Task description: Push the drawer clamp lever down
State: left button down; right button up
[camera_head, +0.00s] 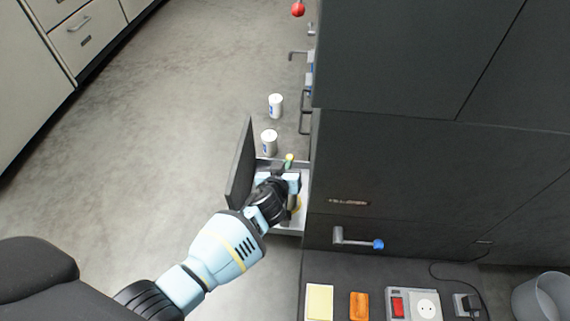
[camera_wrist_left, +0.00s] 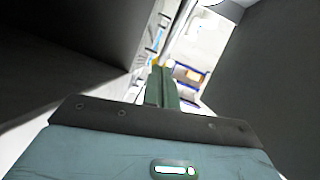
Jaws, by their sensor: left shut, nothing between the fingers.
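An open drawer (camera_head: 241,165) sticks out to the left from the dark cabinet. My left gripper (camera_head: 292,184) is over the open drawer, shut and empty. In the left wrist view its closed fingers (camera_wrist_left: 161,86) point into a bright space between dark walls, with small blue and yellow parts beyond. A small yellow-green piece (camera_head: 289,159) shows just past the gripper; I cannot tell whether it is the clamp lever. A lever with a blue knob (camera_head: 377,244) is on the cabinet, right of the gripper and apart from it. My right gripper is not in view.
Two white cans (camera_head: 275,105) (camera_head: 268,141) stand beyond the drawer. A red knob (camera_head: 298,9) and handles line the cabinet's left side. A yellow pad (camera_head: 319,302), an orange block (camera_head: 359,306) and a socket box (camera_head: 426,304) lie at the front. The floor at left is clear.

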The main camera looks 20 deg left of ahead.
pick_arm(q)
jog(key=shift+w+f+p, duration=0.15)
jog(key=shift+w+p, duration=0.05)
jog(key=shift+p, duration=0.1)
jog(key=shift+w+a+f, duration=0.1)
jog(key=shift+w+f, duration=0.2)
jog(key=shift+f, duration=0.25)
jog(key=shift+w+a+f+g, duration=0.1)
jog(key=shift+w+f+g, duration=0.15)
jog(key=shift+g, duration=0.15)
jog(key=shift+w+a+f+g+p, duration=0.1)
jog(key=shift+w+f+g+p, duration=0.25)
jog(key=shift+f+g, duration=0.2)
jog(key=shift+w+f+g+h, duration=0.1)
jog(key=shift+f+g+h, duration=0.2)
jog(key=shift+f+g, duration=0.15)
jog(key=shift+w+f+b, duration=0.15)
jog(key=shift+f+b, duration=0.15)
jog(key=shift+f, duration=0.35)
jog(key=shift+w+a+f, duration=0.1)
jog(key=shift+f, duration=0.15)
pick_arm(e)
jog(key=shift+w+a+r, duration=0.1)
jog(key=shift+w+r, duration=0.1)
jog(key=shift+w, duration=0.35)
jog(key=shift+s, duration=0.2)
